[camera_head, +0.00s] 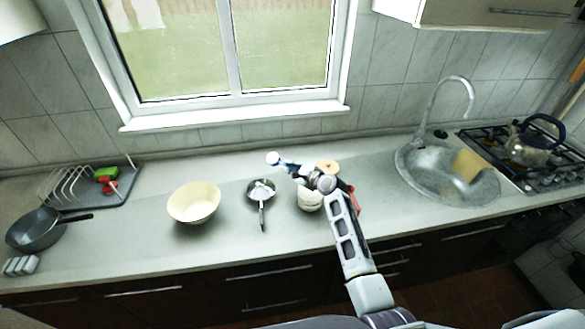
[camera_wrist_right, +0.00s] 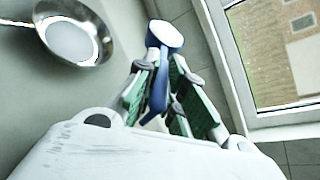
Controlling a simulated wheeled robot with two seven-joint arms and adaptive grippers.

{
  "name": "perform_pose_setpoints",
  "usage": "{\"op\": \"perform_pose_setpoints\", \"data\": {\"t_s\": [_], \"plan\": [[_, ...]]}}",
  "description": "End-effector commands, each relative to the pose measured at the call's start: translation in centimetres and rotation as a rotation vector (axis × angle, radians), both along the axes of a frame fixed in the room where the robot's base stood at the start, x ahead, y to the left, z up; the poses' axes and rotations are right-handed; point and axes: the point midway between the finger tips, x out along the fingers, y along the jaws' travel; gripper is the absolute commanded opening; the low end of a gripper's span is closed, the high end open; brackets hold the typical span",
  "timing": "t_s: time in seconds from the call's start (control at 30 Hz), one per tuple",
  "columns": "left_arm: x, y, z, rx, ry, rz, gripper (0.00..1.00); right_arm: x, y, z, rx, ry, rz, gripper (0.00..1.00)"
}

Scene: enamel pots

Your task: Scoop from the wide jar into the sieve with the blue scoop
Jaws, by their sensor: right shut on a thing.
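My right gripper (camera_head: 297,171) is shut on the handle of the blue scoop (camera_head: 273,158), which it holds above the counter. In the right wrist view the scoop (camera_wrist_right: 158,84) stands between the green-padded fingers (camera_wrist_right: 160,92), with a round white face at its end. I cannot tell whether that white is powder. The metal sieve (camera_head: 261,186) lies left of the gripper, its handle toward me; white shows inside it, also in the wrist view (camera_wrist_right: 72,42). A wide pale jar (camera_head: 309,199) stands below the gripper, partly hidden by my arm. My left gripper is out of view.
A cream bowl (camera_head: 194,203) stands left of the sieve. A round tan-topped thing (camera_head: 327,166) is behind my wrist, and something red (camera_head: 353,199) shows beside it. The sink (camera_head: 446,173) is right. A pan (camera_head: 38,230) and dish rack (camera_head: 110,187) are far left.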

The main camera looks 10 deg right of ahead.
Motion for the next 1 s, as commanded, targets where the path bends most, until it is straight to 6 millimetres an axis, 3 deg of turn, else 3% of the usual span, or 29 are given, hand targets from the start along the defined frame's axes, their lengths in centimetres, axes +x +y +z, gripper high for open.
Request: {"op": "perform_pose_setpoints", "data": {"t_s": [1.0], "plan": [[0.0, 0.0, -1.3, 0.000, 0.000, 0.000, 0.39, -1.8, 2.1, -0.9, -0.209, -0.184, 0.000, 0.00]]}}
